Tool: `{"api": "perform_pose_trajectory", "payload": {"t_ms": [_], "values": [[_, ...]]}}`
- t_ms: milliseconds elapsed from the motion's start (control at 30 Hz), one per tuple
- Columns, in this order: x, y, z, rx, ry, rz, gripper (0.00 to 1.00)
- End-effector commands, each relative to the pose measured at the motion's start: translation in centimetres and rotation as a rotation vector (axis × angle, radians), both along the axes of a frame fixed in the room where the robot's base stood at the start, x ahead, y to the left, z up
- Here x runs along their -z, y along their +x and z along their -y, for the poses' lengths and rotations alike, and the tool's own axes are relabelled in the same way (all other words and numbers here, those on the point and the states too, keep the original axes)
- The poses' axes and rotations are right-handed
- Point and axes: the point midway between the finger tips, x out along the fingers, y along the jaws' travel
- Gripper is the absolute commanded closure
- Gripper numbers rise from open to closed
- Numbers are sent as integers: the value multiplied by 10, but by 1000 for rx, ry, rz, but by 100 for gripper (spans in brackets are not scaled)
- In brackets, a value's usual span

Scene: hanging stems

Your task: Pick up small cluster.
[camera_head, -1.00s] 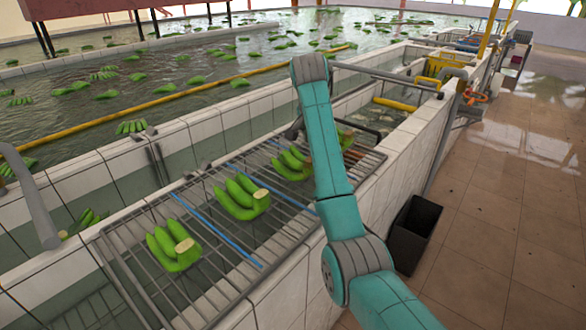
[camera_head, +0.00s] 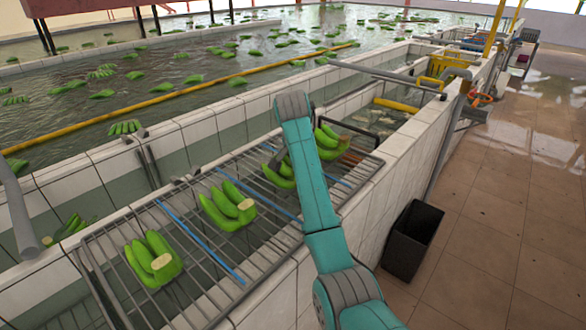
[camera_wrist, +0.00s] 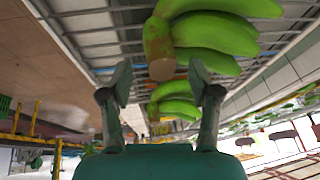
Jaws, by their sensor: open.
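Several green banana clusters lie in a row on the metal rack (camera_head: 200,260). The nearest cluster (camera_head: 155,258) and the second (camera_head: 228,207) are in full view. The third (camera_head: 278,172) is partly hidden by my arm, and the farthest (camera_head: 328,140) lies just right of my arm. My gripper (camera_wrist: 158,80) is open and empty in the wrist view. A cluster (camera_wrist: 215,30) with a cut brown crown lies ahead of its fingertips, apart from them. Another cluster (camera_wrist: 178,100) shows between and behind the fingers. In the head view the gripper is mostly hidden behind my arm.
The rack spans a tiled trough beside a pool with floating banana clusters (camera_head: 125,127). Blue strips (camera_head: 205,245) divide the rack. A black bin (camera_head: 412,240) stands on the floor at right. A grey pipe (camera_head: 18,215) is at left; the right aisle is open.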

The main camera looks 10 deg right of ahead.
Motion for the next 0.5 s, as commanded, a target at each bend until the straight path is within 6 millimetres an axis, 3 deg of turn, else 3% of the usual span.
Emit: {"api": "perform_pose_trajectory", "payload": {"t_ms": [300, 500], "values": [[8, -1, -4, 0, 0, 1, 41], [8, -1, -4, 0, 1, 1, 91]]}}
